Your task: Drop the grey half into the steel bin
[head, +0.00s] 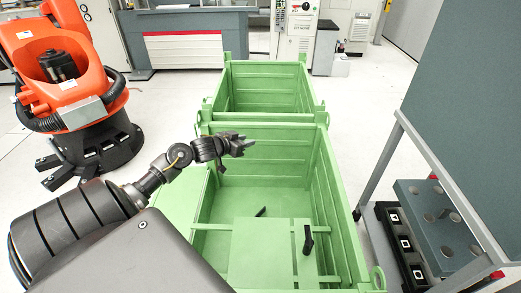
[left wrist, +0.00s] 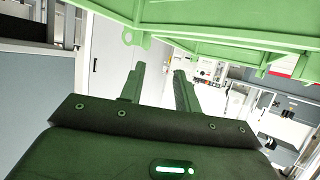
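The green-painted steel bin (head: 335,205) stands in the middle of the head view. Its rim also crosses the top of the left wrist view (left wrist: 215,32). My left gripper (head: 243,146) is above the bin, near its far wall. In the left wrist view its two fingers (left wrist: 158,78) are apart, with nothing between them. Inside the bin are a black upright piece (head: 308,240) and a smaller dark piece (head: 261,212); I cannot tell whether either is the grey half. No clearly grey half shows. My right gripper is not in view.
A second green bin (head: 265,88) stands directly behind the first. An orange robot arm (head: 60,65) is at the left.

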